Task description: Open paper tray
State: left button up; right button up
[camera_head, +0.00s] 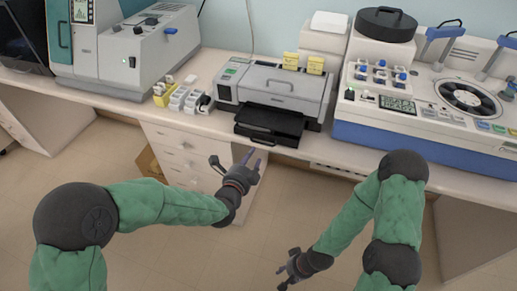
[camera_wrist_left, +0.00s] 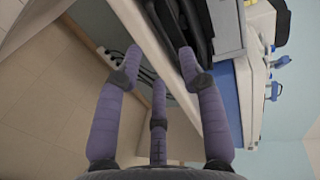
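The printer (camera_head: 285,92) is a grey and black machine on the bench. Its black paper tray (camera_head: 268,127) sticks out at the front, over the bench's front edge. My left gripper (camera_head: 238,164) is in front of and below the tray, apart from it in the head view. In the left wrist view its purple fingers (camera_wrist_left: 160,75) are spread with nothing between them, and the black tray (camera_wrist_left: 185,25) shows just beyond the fingertips. My right gripper (camera_head: 288,268) hangs low over the floor, away from the bench, and looks open and empty.
The bench (camera_head: 215,110) holds a grey machine (camera_head: 150,55) at the left and a large white and blue analyser (camera_head: 430,105) at the right. Small white and yellow boxes (camera_head: 183,98) stand left of the printer. Drawers (camera_head: 180,150) lie below the bench. The floor in front is clear.

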pick_arm(q)
jog(key=b+x, duration=0.2)
jog(key=x, duration=0.6)
jog(key=shift+w+d+f, duration=0.1)
jog(key=shift+w, duration=0.1)
grip_shut()
